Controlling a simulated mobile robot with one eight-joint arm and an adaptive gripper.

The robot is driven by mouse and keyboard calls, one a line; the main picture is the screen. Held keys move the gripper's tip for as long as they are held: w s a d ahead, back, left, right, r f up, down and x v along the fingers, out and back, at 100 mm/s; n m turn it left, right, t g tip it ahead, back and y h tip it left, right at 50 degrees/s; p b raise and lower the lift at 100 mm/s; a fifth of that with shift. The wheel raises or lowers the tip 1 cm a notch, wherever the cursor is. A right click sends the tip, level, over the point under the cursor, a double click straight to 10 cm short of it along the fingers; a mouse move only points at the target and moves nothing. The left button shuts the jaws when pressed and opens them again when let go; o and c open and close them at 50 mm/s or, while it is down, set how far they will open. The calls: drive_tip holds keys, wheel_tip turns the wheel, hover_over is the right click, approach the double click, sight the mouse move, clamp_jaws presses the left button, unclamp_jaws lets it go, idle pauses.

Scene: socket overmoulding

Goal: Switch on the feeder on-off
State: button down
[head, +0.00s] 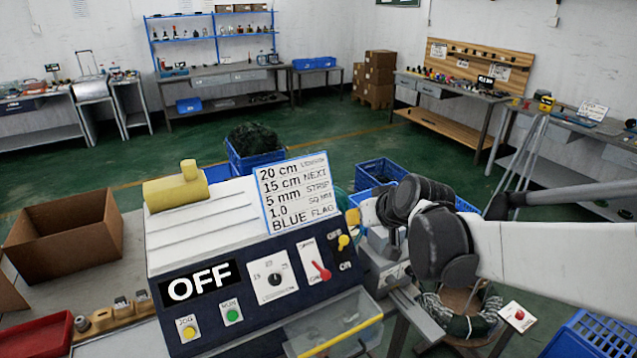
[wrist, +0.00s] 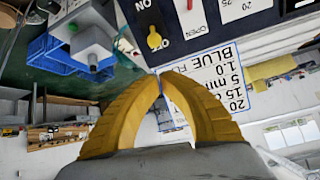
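The feeder on-off switch (head: 344,242) is a small yellow toggle on the right end of the machine's dark front panel. In the wrist view, upside down, the toggle (wrist: 154,39) sits at the OFF end of its plate, with ON at the far end. The machine's display (head: 201,284) reads OFF. My gripper (head: 367,213) is just right of and above the switch in the head view, partly hidden by my arm. In the wrist view the yellow fingers of my gripper (wrist: 159,78) meet at their tips with nothing between them, apart from the toggle.
A red lever (head: 320,270) is left of the switch, with a dial (head: 274,280) and green and yellow buttons further left. A text card (head: 299,192) stands above the panel. A clear-covered tray (head: 335,326) juts out below. Blue crates (head: 379,172) are behind.

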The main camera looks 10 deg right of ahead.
sight(343, 243)
drive_tip(key=w, duration=0.3)
drive_tip(key=shift+d+r+p, duration=0.25)
drive_tip(key=shift+d+p, duration=0.1)
drive_tip(key=b+x, duration=0.2)
drive_tip(key=x, duration=0.8)
drive_tip(key=shift+b, duration=0.4)
drive_tip(key=s, duration=0.1)
drive_tip(key=s+f, duration=0.1)
drive_tip(key=s, duration=0.1)
drive_tip(key=shift+d+f+b, duration=0.1)
drive_tip(key=shift+f+b, duration=0.1)
drive_tip(key=shift+b, duration=0.15)
drive_tip(key=shift+s+f, duration=0.2)
drive_tip(key=shift+s+t, duration=0.1)
drive_tip(key=shift+t, duration=0.2)
drive_tip(key=shift+s+d+f+b, duration=0.1)
drive_tip(key=shift+b, duration=0.35)
drive_tip(key=shift+s, duration=0.1)
